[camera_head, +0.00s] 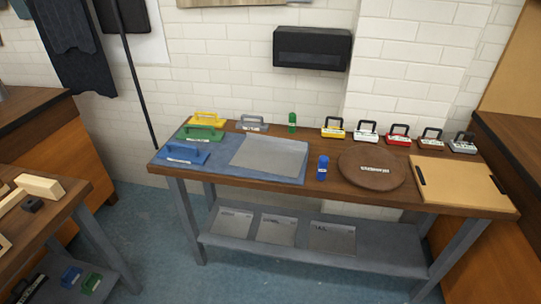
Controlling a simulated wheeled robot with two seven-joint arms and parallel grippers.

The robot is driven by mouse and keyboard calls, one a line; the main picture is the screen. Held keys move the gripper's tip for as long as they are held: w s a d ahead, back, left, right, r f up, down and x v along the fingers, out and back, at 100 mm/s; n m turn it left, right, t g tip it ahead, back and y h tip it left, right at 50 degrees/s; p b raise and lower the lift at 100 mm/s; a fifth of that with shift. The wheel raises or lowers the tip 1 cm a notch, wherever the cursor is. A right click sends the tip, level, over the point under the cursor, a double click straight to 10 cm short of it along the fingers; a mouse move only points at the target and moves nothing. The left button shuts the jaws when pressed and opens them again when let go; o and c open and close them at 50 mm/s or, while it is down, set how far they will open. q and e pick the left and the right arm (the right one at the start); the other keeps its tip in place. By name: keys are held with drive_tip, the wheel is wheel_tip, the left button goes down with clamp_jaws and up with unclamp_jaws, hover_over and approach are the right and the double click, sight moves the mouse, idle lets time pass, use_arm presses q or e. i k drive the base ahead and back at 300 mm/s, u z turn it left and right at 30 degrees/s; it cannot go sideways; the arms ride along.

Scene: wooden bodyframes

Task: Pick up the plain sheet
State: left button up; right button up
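A plain grey sheet (269,156) lies flat on a blue mat (222,169) on the left part of the wooden-topped workbench (330,190). I see no lettering on it. Three more grey sheets lie on the bench's lower shelf: a left one (234,222), a middle one (277,230) and a right one (332,239). Each bears small dark lettering near its top; the right one seems to read "TAIL". Neither of my grippers is in view.
Blue (182,153), green (199,133) and yellow (208,119) handled tools stand left of the sheet. A blue bottle (322,168), a brown disc (371,169) and a light board (459,184) are to its right. Handled stamps line the back. Another table (60,207) stands at left.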

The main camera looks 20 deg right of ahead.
sight(284, 157)
drive_tip(key=z, duration=0.1)
drive_tip(key=i, duration=0.95)
drive_tip(key=z, duration=0.35)
